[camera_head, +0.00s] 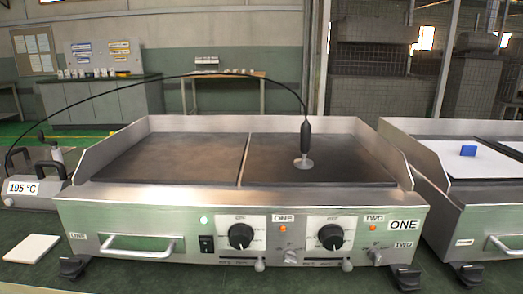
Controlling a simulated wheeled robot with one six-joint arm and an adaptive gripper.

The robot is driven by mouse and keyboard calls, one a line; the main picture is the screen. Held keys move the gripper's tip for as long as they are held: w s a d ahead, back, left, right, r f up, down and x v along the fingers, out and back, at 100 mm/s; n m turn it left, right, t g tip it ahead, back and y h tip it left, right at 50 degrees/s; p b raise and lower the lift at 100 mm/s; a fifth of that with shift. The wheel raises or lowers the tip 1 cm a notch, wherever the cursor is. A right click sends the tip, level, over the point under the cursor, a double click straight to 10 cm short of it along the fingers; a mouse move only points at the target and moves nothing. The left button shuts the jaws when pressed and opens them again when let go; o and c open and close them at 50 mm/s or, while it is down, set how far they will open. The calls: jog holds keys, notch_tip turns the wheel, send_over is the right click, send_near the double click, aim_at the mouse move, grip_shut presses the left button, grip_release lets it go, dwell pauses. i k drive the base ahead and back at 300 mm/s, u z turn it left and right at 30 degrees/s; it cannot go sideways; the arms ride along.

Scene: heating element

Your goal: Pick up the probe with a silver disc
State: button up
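The probe (306,130) stands upright on the right half of the griddle. It has a black handle, and its silver disc (303,163) rests on the dark hot plate. A black cable runs from the top of the handle in a long arc to the left, down to a grey meter box (36,187) reading 195 °C. The griddle (245,215) is steel with two plates split by a thin divider. My gripper is not in view.
A second steel griddle (455,230) stands close on the right, with a white sheet and a blue block (468,151) on it. A white pad (32,248) lies on the green table at front left. Raised steel walls edge the griddle's back and sides. The left plate is bare.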

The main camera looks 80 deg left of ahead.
aim_at(303, 162)
jog(key=u, duration=2)
